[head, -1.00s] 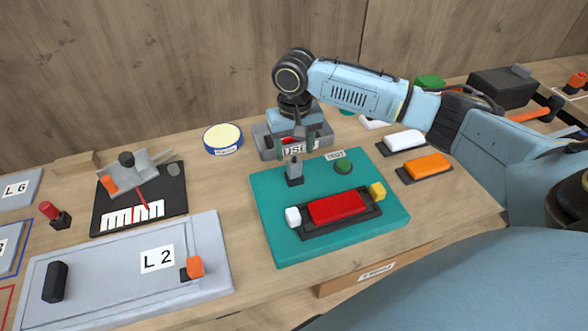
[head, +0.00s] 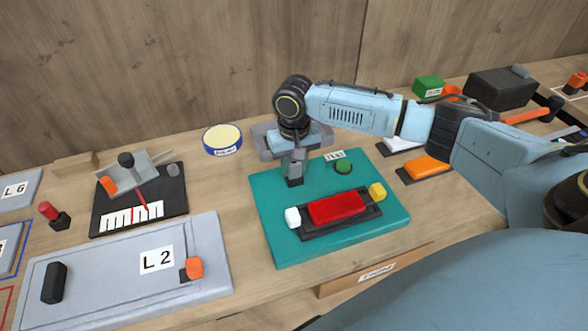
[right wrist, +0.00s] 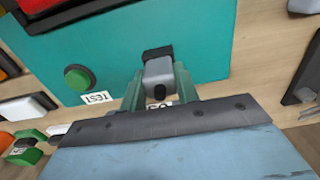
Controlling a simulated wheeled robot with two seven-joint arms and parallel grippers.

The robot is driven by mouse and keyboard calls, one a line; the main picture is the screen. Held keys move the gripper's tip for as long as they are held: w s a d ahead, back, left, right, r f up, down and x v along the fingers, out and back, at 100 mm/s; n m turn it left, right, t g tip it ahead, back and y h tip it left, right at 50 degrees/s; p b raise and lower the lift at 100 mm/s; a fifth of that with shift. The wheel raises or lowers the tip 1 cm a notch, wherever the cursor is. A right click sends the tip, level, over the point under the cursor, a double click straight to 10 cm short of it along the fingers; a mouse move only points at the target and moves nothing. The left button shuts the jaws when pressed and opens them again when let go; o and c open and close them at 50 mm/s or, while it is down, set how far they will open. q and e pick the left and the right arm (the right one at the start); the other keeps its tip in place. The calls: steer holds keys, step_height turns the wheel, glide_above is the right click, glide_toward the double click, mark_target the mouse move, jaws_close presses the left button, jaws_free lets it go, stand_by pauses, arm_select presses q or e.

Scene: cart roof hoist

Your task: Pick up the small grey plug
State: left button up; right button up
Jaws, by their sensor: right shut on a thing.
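The small grey plug (head: 295,172) stands upright at the back left of the teal board (head: 268,205), its foot in a small dark base. My right gripper (head: 297,159) has come down from above and is shut on its upper part. In the right wrist view the grey plug (right wrist: 158,73) sits between the two green fingers of my right gripper (right wrist: 158,84), with the black base (right wrist: 158,53) just beyond it. I cannot tell whether the plug is clear of the base. My left gripper is not in view.
The teal board also carries a green button (head: 343,167) and a red block (head: 337,208) between a white and a yellow knob. A round yellow-topped tin (head: 222,138) is to the left.

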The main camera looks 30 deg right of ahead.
jaws_close()
step_height(320, 180, up, 10)
steer(key=shift+r+p, duration=0.1)
steer(key=shift+p, duration=0.3)
steer(key=shift+p, duration=0.9)
